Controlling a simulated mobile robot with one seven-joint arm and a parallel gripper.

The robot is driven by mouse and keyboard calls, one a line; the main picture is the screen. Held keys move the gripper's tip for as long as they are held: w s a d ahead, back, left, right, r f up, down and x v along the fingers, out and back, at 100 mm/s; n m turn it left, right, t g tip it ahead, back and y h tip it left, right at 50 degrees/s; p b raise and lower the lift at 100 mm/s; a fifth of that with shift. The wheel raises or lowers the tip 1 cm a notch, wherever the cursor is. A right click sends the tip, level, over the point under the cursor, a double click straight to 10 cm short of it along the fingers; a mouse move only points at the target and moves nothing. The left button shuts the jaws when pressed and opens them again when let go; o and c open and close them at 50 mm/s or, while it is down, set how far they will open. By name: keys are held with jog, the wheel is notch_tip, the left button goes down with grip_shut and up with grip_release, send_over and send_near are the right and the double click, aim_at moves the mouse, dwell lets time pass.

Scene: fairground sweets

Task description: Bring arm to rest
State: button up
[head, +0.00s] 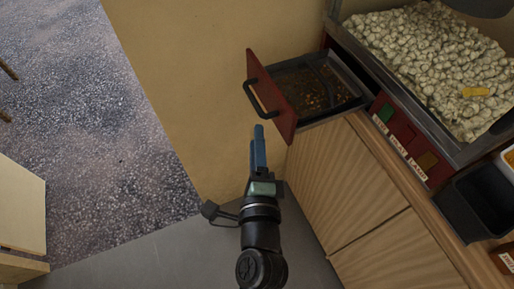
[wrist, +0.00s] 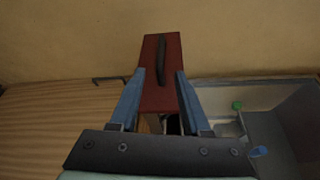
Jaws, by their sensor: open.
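My gripper (head: 259,135) has blue fingers and is in the middle of the head view, just left of and below the red drawer front. In the wrist view my gripper (wrist: 160,92) is open, with its two blue fingers apart and nothing held. The drawer front (head: 272,98) is red with a black bar handle (head: 262,100); the drawer is pulled out. Its dark tray (head: 350,85) holds brown bits. In the wrist view the red drawer front (wrist: 160,92) and handle (wrist: 162,55) show beyond and between the fingers, apart from them as far as I can tell.
The popcorn bin (head: 430,60) stands at the upper right, above a panel with green and red buttons. A wooden cabinet (head: 370,200) lies right of my arm. A black bin (head: 485,200) sits at the right edge. A yellow wall (head: 180,90) is behind; left is open floor.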

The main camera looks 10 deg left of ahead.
jog(key=shift+s+d, duration=0.1)
jog(key=shift+s, duration=0.35)
